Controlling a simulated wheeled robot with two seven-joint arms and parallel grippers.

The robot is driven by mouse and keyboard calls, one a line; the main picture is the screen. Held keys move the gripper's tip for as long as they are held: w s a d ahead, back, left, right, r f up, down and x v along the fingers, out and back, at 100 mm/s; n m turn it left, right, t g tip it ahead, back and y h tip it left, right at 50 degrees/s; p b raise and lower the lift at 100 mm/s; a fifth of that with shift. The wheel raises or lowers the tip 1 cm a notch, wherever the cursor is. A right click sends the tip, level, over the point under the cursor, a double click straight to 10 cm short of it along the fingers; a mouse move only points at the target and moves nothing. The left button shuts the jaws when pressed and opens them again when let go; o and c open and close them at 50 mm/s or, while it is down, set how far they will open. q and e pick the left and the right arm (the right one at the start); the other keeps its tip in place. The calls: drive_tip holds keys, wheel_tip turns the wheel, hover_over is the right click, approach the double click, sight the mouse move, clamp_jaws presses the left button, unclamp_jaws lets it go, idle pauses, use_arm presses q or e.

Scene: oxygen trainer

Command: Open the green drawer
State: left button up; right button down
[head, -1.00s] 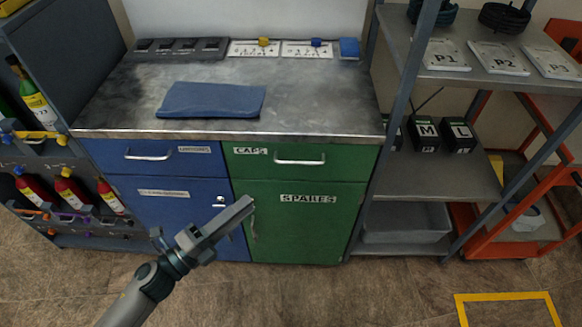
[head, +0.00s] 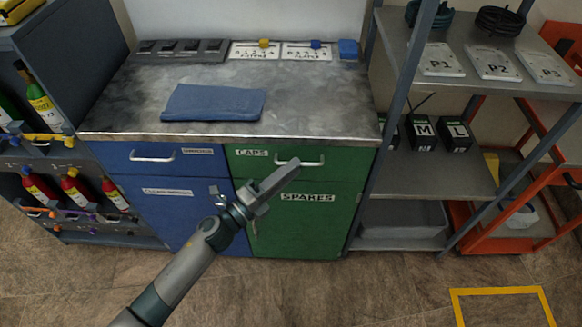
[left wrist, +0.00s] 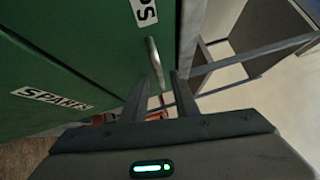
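The green drawer (head: 262,163), labelled CAPS, is closed at the top of the green half of the cabinet. Its silver bar handle (head: 312,162) shows in the head view, partly covered by my left gripper. My left gripper (head: 290,170) is just in front of the drawer at its handle. In the left wrist view the handle (left wrist: 153,60) stands just beyond and roughly between the two fingertips of my left gripper (left wrist: 161,82). The fingers are apart with nothing held. Whether they touch the handle I cannot tell. My right gripper is not in view.
Below is the green SPARES door (head: 310,225). A blue drawer (head: 140,158) is to the left. The countertop (head: 320,95) above bears a folded blue cloth (head: 213,102). A metal shelf rack (head: 430,180) stands to the right, a bottle rack (head: 50,160) to the left.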

use_arm(q)
drive_tip(key=shift+w+d, duration=0.25)
clamp_jaws()
idle(1.4)
